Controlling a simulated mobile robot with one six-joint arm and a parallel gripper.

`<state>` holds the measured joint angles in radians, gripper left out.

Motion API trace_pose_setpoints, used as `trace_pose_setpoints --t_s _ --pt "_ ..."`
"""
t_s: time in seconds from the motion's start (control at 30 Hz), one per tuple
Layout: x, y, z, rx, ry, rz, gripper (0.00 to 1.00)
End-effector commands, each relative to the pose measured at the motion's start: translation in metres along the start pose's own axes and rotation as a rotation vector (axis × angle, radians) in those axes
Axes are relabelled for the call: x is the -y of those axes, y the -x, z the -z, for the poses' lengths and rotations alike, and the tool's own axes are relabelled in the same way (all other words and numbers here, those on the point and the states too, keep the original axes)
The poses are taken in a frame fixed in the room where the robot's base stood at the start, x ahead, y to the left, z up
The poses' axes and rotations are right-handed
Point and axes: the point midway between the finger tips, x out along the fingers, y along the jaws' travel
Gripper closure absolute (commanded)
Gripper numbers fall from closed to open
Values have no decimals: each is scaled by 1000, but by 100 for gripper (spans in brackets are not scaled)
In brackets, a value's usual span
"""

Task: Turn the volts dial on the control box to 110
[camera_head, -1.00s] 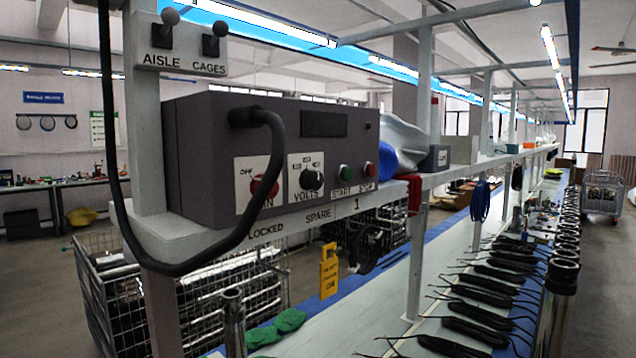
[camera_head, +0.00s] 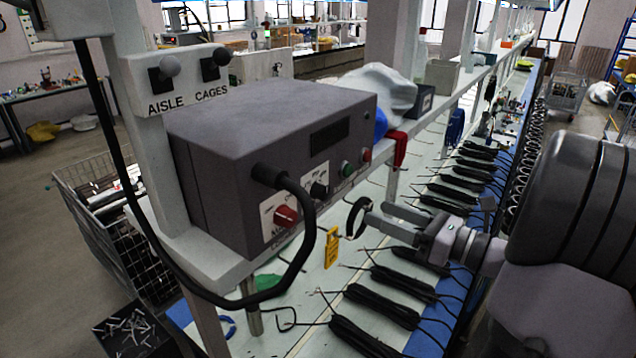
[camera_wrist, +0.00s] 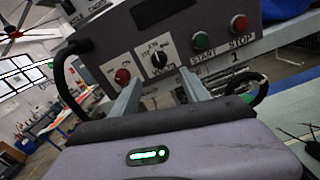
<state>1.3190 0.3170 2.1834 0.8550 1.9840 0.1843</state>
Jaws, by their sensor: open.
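The grey control box (camera_head: 270,160) stands on the shelf. Its black volts dial (camera_head: 319,190) is on a white plate on the front, also seen in the wrist view (camera_wrist: 158,60). The small numbers around the dial are too blurred to read, and its setting cannot be told. My gripper (camera_head: 372,214) is open and empty, in front of the box and to the right of the dial in the head view. In the wrist view its two fingers (camera_wrist: 161,80) point towards the box, with the dial between and beyond their tips, apparently apart from it.
A red main knob (camera_head: 286,215) sits left of the dial. Green start (camera_head: 347,169) and red stop (camera_head: 366,155) buttons sit right. A thick black cable (camera_head: 305,250) loops out from the front. A black ring (camera_head: 355,217) and yellow tag (camera_head: 332,248) hang near my gripper.

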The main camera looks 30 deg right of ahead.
Motion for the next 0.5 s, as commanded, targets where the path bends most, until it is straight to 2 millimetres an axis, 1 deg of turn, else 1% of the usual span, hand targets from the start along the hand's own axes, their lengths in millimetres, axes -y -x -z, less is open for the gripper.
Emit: trace_pose_setpoints --t_s 0.03,0.1,0.3,0.4,0.5 --pt "-2 -13 -2 -2 -2 -6 46" --pt "-3 -32 -2 -3 -1 -7 46" --pt "-3 -83 -2 -4 -1 -6 46" --pt "-3 -104 -1 -4 1 -5 46" --pt "-2 -119 -1 -4 1 -4 46"
